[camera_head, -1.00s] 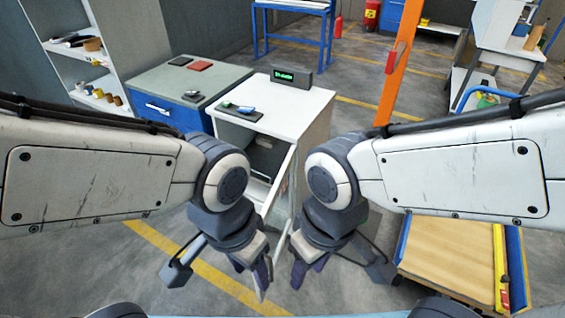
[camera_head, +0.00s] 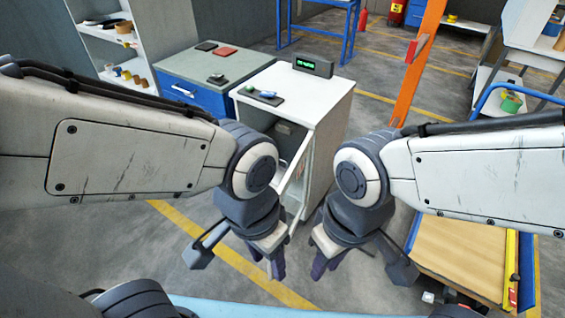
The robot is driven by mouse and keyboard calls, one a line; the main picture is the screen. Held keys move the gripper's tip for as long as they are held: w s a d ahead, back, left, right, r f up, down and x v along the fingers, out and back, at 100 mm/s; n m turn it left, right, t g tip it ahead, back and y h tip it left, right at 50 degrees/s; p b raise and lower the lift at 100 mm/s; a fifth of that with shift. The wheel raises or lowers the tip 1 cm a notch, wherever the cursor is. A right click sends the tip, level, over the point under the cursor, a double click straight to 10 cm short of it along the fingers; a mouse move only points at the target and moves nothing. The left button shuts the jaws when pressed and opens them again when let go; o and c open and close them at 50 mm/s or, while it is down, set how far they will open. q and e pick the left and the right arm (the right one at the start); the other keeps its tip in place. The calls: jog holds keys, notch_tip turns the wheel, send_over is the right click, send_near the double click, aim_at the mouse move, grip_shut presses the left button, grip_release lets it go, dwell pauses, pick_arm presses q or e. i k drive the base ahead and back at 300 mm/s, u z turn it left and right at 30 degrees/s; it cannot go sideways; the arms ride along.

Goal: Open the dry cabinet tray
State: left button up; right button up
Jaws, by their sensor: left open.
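The white dry cabinet (camera_head: 330,115) stands ahead of me, with a green-lit display box (camera_head: 313,66) on top. Its front door (camera_head: 297,165) stands open, swung toward me. The dark interior (camera_head: 285,135) shows only in part, and I cannot make out the tray clearly. My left gripper (camera_head: 274,268) hangs in front of the cabinet, fingers down, open and empty. My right gripper (camera_head: 324,264) hangs just right of it, fingers also down; its finger gap is not clear. My arms hide the cabinet's lower front.
A blue cabinet with a grey top (camera_head: 200,65) stands left of the white one. An orange post (camera_head: 416,65) rises at right. A wooden-topped cart (camera_head: 460,255) is close at lower right. A shelf (camera_head: 120,35) stands at far left. The floor in front is open.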

aim_at(288, 146)
jog(key=u, duration=0.05)
jog(key=k, duration=1.15)
jog(key=u, duration=0.55)
jog(key=i, duration=0.55)
jog(key=u, duration=0.75)
jog(key=i, duration=1.3)
jog(key=z, duration=0.85)
jog(key=i, duration=0.4)
jog(key=z, duration=0.35)
